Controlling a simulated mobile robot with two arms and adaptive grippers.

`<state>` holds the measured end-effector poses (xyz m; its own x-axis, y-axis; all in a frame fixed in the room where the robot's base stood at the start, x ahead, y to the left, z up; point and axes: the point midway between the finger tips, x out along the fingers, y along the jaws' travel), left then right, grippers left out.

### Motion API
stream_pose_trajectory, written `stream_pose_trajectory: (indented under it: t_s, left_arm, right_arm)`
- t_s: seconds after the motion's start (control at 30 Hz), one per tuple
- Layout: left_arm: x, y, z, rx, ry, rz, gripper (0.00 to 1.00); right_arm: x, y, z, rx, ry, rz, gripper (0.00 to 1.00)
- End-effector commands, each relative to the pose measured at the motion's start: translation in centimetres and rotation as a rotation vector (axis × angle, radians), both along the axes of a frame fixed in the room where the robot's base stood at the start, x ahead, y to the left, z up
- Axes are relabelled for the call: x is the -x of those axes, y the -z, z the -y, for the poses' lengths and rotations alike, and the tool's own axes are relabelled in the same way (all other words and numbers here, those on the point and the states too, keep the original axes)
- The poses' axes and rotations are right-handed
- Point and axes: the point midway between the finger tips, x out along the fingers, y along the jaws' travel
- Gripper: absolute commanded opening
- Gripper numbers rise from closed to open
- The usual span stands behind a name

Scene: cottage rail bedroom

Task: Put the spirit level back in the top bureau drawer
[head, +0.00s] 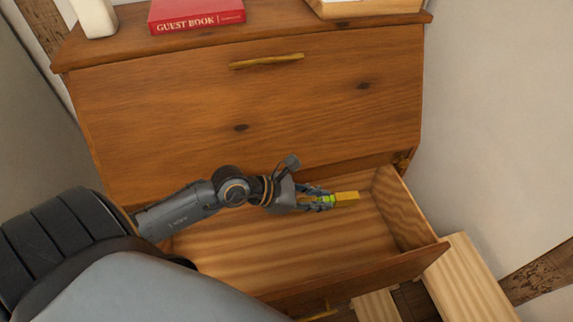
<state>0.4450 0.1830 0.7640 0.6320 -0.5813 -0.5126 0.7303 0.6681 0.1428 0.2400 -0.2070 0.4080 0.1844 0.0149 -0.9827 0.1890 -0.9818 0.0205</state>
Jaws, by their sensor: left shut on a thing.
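My left gripper (322,200) is shut on the spirit level (347,197), a small yellow bar with a green part showing by the fingers. The gripper holds it over the open bureau drawer (405,265), near the drawer's right end. The level shows against the wooden drawer floor; I cannot tell how high it is above it. The drawer looks empty where it shows, and its left part is hidden behind my arm. The bureau (165,105) has a closed slanted front above this drawer. My right gripper is not in view.
A red guest book (197,15), a white object (95,15) and a wooden box or tray (370,8) stand on the bureau top. Pale wooden pieces (468,285) show below right of the open drawer. A white wall (490,110) rises close to the bureau's right side.

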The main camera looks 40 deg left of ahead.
Motion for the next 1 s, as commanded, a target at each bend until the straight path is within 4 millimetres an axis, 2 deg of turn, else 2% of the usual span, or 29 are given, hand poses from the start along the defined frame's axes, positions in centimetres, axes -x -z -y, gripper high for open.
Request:
stream_pose_trajectory:
  t_s: [0.03,0.2,0.3,0.43,0.63,1.0]
  left_arm:
    - [0.1,4.2,-0.2,0.003,-0.015,-0.010,0.00]
    - [0.8,11.0,-0.6,0.048,-0.068,-0.034,0.00]
    - [1.4,13.9,-0.8,0.075,-0.087,-0.045,0.00]
    - [2.0,16.2,-1.1,0.103,-0.101,-0.057,0.00]
    - [2.4,17.8,-1.3,0.122,-0.107,-0.065,0.00]
    - [2.4,22.6,-1.3,0.122,-0.108,-0.064,0.00]
  right_arm:
    - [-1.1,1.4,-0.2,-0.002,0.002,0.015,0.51]
    - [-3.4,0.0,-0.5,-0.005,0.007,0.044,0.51]
    - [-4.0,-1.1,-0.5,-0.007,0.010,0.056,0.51]
    - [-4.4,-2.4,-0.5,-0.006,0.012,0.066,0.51]
    - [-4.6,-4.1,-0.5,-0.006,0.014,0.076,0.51]
    - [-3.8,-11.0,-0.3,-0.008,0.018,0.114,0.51]
